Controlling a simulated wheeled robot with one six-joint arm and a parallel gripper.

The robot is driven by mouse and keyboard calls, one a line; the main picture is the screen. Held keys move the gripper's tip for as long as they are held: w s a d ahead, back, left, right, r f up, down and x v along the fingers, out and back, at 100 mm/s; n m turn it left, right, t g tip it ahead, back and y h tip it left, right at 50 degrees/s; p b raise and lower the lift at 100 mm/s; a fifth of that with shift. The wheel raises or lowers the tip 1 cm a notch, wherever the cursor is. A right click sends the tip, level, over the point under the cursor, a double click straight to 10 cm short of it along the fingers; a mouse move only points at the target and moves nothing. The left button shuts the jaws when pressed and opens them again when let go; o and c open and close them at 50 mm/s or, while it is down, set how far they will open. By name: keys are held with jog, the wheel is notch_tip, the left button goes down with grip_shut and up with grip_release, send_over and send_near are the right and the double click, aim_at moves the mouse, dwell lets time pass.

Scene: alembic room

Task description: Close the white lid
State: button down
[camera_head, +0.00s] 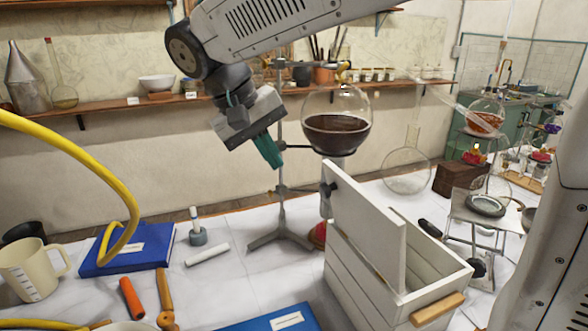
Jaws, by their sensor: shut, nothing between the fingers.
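A white wooden box (357,284) stands at the front right of the table, with a wooden handle (437,309) on its near right end. Its white lid (365,222) stands raised, tilted up from the box, so the box's opening shows on the right. A dark knob-like part sits near the lid's upper left corner. My gripper (270,158), with green fingers, is shut and empty. It hangs in the air to the left of the lid and above it, apart from it, in front of the back wall.
A round flask of dark liquid (336,122) is held on a metal stand (283,215) just behind the lid. A blue book (127,248), a beige jug (32,270) and orange-handled tools (131,299) lie left.

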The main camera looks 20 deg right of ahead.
jog(key=d+f, duration=0.7)
jog(key=d, duration=0.1)
jog(key=shift+f, duration=0.4)
jog(key=shift+w+r, duration=0.1)
jog(key=shift+w, duration=0.05)
